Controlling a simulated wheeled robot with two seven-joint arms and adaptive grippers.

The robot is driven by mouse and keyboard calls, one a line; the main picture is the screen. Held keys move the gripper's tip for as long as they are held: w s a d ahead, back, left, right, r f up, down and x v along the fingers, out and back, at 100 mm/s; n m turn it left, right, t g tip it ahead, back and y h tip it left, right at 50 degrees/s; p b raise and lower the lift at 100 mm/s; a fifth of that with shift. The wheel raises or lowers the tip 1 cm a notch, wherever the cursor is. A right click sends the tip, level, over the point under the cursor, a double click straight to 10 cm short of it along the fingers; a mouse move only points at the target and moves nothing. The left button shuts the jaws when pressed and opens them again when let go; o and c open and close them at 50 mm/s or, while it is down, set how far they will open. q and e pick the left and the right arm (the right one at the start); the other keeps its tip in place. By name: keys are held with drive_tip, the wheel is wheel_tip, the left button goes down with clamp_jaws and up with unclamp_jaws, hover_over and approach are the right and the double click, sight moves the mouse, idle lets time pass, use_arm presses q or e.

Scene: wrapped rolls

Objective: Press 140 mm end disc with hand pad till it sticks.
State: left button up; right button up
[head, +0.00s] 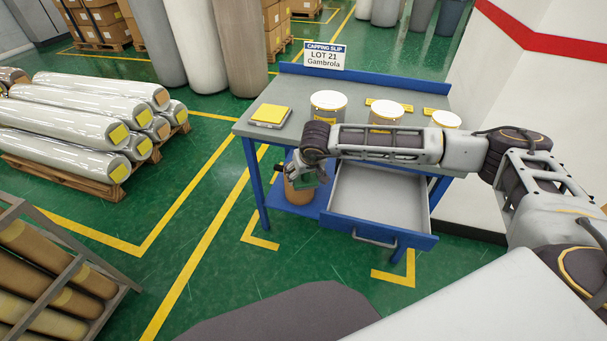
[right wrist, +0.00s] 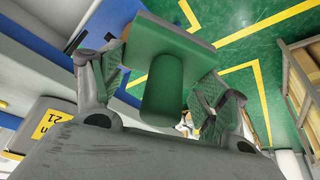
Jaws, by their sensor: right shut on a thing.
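My right gripper (head: 306,172) hangs in front of the blue table, left of the open drawer. In the right wrist view its fingers (right wrist: 160,100) are shut on the green handle of the hand pad (right wrist: 160,92). The pad's flat green plate (right wrist: 172,40) lies beyond the fingertips. In the head view a tan wrapped roll (head: 298,192) stands upright just below the gripper. The gripper hides the roll's top, so I cannot tell whether an end disc lies on it or whether the pad touches it. My left gripper is not in view.
The workbench (head: 250,128) carries round tubs (head: 328,112), a yellow stack (head: 269,115) and a capping slip sign (head: 325,55). Its drawer (head: 380,208) is pulled out beside my gripper. Wrapped rolls (head: 75,108) lie on a pallet at left. Green floor (head: 200,205) is clear before the bench.

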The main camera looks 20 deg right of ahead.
use_arm(q)
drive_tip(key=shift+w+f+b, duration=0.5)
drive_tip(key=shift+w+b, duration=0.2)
drive_tip(key=shift+b, duration=0.3)
use_arm(e)
drive_tip(key=shift+w+d+f, duration=0.1)
drive_tip(key=shift+d+f, duration=0.05)
drive_tip(key=shift+f, duration=0.6)
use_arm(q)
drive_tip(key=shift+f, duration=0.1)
use_arm(e)
drive_tip(key=shift+d+m, duration=0.1)
drive_tip(key=shift+m, duration=0.2)
